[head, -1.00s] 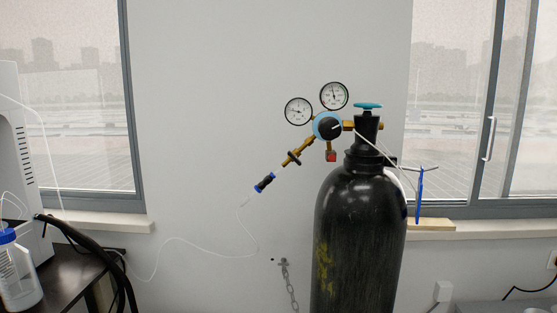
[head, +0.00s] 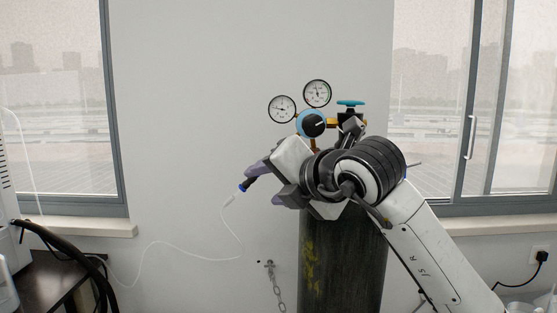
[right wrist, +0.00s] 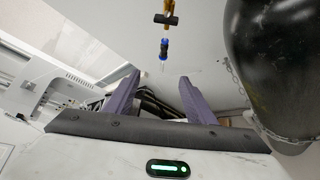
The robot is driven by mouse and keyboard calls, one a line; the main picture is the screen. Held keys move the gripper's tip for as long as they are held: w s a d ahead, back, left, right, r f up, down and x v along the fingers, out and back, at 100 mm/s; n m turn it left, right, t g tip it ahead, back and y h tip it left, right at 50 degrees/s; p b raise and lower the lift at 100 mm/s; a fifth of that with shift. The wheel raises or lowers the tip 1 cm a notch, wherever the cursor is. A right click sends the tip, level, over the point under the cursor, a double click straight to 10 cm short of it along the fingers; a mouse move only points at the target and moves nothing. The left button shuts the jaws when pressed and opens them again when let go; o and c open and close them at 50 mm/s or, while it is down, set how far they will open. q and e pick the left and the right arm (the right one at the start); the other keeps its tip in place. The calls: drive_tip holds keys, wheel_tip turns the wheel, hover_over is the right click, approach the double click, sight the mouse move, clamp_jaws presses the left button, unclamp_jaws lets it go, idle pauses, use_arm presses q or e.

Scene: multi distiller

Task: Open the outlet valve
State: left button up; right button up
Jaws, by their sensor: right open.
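The outlet valve (right wrist: 166,19), a black cross-handle on a brass stem, shows at the top of the right wrist view; my right gripper hides it in the head view. The regulator (head: 311,123) has a blue ring, a black knob and two round gauges. A black hose connector with blue ends (right wrist: 163,48) lies below the valve in the right wrist view, leading to a thin white tube. My right gripper (head: 262,187) is open and empty, in front of the outlet line. In the right wrist view its purple fingers (right wrist: 158,79) point toward the connector and valve, apart from the valve. My left gripper is out of view.
The black gas cylinder (head: 340,255) stands behind my right arm, with a teal top handwheel (head: 350,104). A chain (head: 275,290) hangs from the wall. A dark table (head: 50,280) with black hoses is at lower left.

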drive_tip(key=w+d+r+m+t+h, duration=0.2)
drive_tip(key=d+r+h, duration=0.15)
drive_tip(key=r, duration=0.25)
drive_tip(key=p+x, duration=0.1)
drive_tip(key=x, duration=0.3)
drive_tip(key=p+x, duration=0.2)
drive_tip(key=x, duration=0.2)
drive_tip(key=shift+w+d+f, duration=0.1)
drive_tip(key=shift+w+d, duration=0.05)
drive_tip(key=shift+w, duration=0.05)
drive_tip(key=shift+w+f, duration=0.2)
drive_tip(key=shift+w, duration=0.3)
